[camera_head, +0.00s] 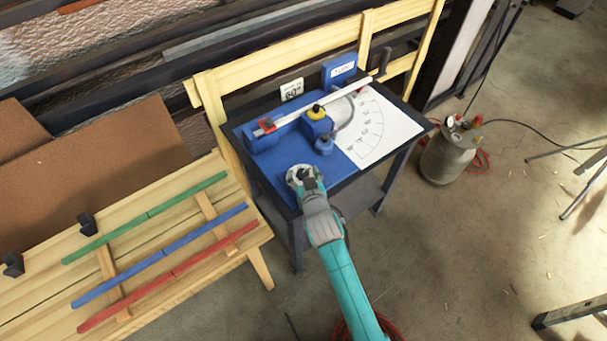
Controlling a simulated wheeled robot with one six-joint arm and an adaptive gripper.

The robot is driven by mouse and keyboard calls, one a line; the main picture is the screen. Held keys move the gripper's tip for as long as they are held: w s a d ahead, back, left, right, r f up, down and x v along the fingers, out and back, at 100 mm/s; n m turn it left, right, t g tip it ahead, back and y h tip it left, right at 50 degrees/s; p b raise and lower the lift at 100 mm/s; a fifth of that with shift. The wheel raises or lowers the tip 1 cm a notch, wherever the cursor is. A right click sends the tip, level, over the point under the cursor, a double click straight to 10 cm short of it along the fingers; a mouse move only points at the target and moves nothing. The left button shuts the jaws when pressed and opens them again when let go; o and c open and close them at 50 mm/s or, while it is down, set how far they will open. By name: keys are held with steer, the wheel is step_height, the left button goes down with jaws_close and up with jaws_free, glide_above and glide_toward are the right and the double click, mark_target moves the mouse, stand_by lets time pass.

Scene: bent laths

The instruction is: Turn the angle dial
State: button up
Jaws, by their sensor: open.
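My gripper (303,177) is over the front edge of the blue bending fixture (277,163) on a dark table. Its fingers are small and partly hidden by my own wrist. A white sheet with an angle scale (385,125) lies on the right of the table. A round blue knob (324,144) stands beside the scale, beyond my gripper and apart from it. A yellow knob (316,112) sits on a blue block farther back. I cannot tell for sure which part is the angle dial. A small sign (292,90) reads 60°.
A pale lath (345,92) lies across the fixture, near a dark upright handle (383,63). Green (150,214), blue (165,256) and red (172,273) laths lie on the wooden bench at left. A metal tank (450,150) stands on the floor at right.

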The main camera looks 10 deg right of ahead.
steer(key=c, duration=1.1)
steer(key=shift+d+n+y, duration=0.1)
steer(key=shift+n+y, duration=0.3)
steer(key=shift+y, duration=0.2)
steer(key=shift+w+d+n+g+y, duration=0.15)
steer(key=shift+n+g+y, duration=0.25)
steer(key=shift+n+y, duration=0.7)
steer(key=shift+d+n+g+y, duration=0.1)
steer(key=shift+n+g+y, duration=0.3)
steer(key=shift+n+y, duration=0.65)
steer(key=shift+n+g+y, duration=1.3)
steer(key=shift+n+y, duration=0.45)
steer(key=shift+f+g, duration=0.1)
steer(key=shift+g, duration=0.2)
steer(key=o, duration=1.1)
